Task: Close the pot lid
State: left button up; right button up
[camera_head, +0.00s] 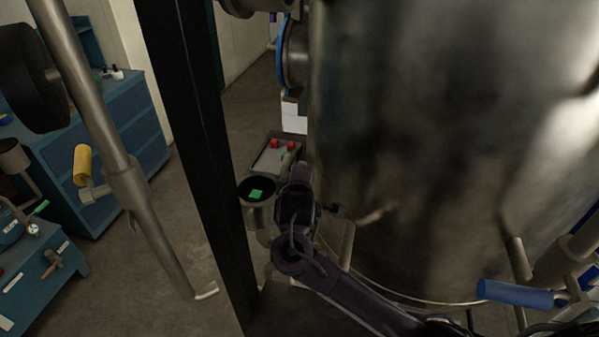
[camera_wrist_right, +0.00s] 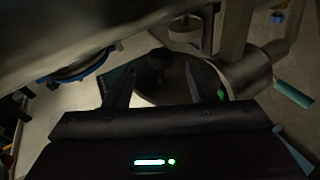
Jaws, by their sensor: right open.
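In the head view a small metal pot (camera_head: 258,215) with a dark round top stands left of the large tank; a green piece (camera_head: 256,194) shows on that top. I cannot tell whether the dark top is a lid or an opening. My right arm comes in from the lower right and ends beside the pot; its fingers are hard to make out there. My left gripper is out of view.
A big shiny metal tank (camera_head: 440,130) fills the right side. A dark upright post (camera_head: 195,130) stands left of the pot. A grey box with red buttons (camera_head: 272,156) is behind the pot. A pipe with a yellow handle (camera_head: 82,165) and blue cabinets (camera_head: 120,130) are at left.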

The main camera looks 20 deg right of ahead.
jog(key=x, duration=0.4)
jog(key=shift+w+f, duration=0.1)
jog(key=shift+w, duration=0.1)
jog(key=c, duration=0.4)
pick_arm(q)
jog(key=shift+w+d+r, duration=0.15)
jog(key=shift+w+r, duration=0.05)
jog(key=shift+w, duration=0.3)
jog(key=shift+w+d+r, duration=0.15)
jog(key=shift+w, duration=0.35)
pick_arm(e)
grip_shut()
